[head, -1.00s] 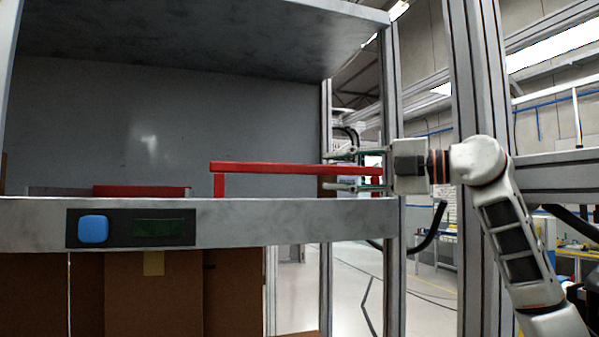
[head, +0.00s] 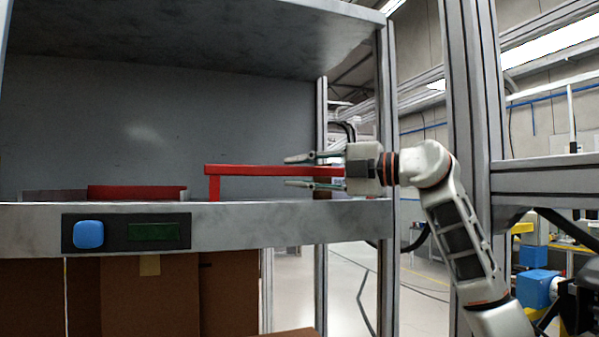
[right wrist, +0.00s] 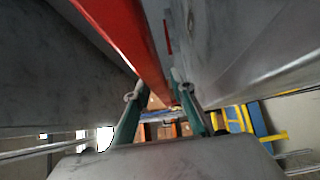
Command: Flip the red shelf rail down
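The red shelf rail (head: 262,170) stands raised above the front edge of the grey shelf (head: 300,215), its bar level and a red leg down at its left end. My right gripper (head: 286,170) reaches in from the right, one finger above the bar and one below it. Its fingers are apart, with gaps to the bar. In the right wrist view the rail (right wrist: 125,35) runs between the two green-sided fingers (right wrist: 172,90). The rail's right end is hidden behind my gripper. My left gripper is not in view.
A lower red piece (head: 137,192) lies on the shelf at the left. A blue button (head: 89,234) and a dark green display (head: 153,231) sit on the shelf front. Upright metal posts (head: 470,150) stand at the right. Cardboard boxes (head: 150,300) are below.

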